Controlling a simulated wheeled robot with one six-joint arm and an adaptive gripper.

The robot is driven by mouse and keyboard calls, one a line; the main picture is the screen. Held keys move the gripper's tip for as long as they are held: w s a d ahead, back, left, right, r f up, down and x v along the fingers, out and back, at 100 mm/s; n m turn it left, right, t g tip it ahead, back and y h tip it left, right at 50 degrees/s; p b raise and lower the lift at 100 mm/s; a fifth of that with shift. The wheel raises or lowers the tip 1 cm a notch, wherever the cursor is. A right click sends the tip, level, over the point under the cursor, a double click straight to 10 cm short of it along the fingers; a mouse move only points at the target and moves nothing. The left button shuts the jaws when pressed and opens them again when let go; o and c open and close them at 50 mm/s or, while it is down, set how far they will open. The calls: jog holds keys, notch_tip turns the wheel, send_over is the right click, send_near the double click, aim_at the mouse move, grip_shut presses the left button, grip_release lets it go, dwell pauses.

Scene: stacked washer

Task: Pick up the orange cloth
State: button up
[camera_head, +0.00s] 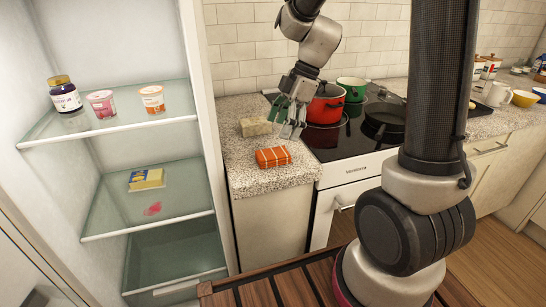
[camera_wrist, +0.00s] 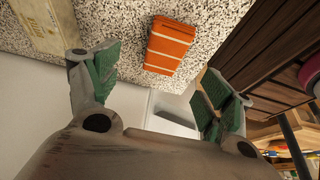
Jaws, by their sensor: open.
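The orange cloth (camera_head: 273,157) is a folded block with pale lines, lying on the speckled counter near its front edge. It also shows in the wrist view (camera_wrist: 170,46), ahead of my gripper and between the lines of its fingers. My gripper (camera_head: 293,128) is above the counter, behind and a little right of the cloth in the head view. Its green-padded fingers (camera_wrist: 158,88) are spread wide with nothing between them. The gripper is apart from the cloth.
A beige block (camera_head: 255,126) lies on the counter behind the cloth. A red pot (camera_head: 325,104), a green pot (camera_head: 352,88) and a dark pan (camera_head: 384,121) stand on the stove to the right. An open fridge (camera_head: 207,130) with shelved food stands left. The counter's front left is clear.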

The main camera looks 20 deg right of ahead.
aim_at(274, 152)
jog(key=x, duration=0.7)
jog(key=shift+s, duration=0.4)
jog(key=shift+f, duration=0.25)
jog(key=shift+f, duration=0.25)
jog(key=shift+c, duration=0.4)
jog(key=c, duration=1)
